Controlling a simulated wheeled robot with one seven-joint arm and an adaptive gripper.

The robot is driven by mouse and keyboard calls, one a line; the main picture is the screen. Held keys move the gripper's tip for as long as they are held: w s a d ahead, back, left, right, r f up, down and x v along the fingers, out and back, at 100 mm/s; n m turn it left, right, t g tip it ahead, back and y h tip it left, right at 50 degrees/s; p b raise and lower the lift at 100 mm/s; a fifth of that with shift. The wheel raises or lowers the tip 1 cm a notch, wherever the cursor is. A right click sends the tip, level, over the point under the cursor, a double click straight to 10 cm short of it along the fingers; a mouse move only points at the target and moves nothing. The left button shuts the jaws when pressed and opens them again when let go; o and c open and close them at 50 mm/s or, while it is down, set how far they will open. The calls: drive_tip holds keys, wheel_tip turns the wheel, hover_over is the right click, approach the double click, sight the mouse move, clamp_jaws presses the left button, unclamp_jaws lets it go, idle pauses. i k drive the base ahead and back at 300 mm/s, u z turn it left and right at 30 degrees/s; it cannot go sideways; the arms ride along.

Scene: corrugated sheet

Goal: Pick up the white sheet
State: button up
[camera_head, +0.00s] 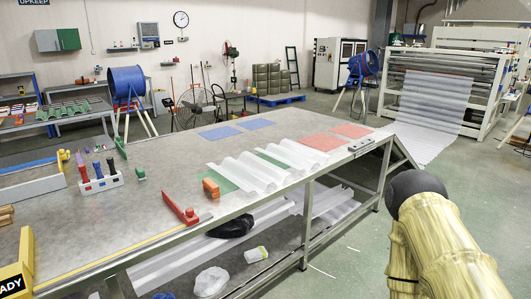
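Two white, wavy corrugated sheets lie on the long grey workbench (150,185). The nearer white sheet (247,173) rests partly over a green square mat, close to the bench's front edge. The second white sheet (294,155) lies just behind it to the right, also by the front edge. My arm shows at the bottom right, in front of the bench. My gripper cannot be seen, and nothing visible touches the sheets.
Red mats (323,142) and blue mats (219,132) lie flat on the bench. A red clamp (180,208), an orange block (211,188) and a tool rack (100,180) stand to the left. More sheets (200,258) lie on the shelf below. Floor right of the bench is clear.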

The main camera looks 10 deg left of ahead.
sight(250, 171)
drive_tip(key=u, duration=0.5)
drive_tip(key=i, duration=1.8)
drive_tip(key=u, duration=0.35)
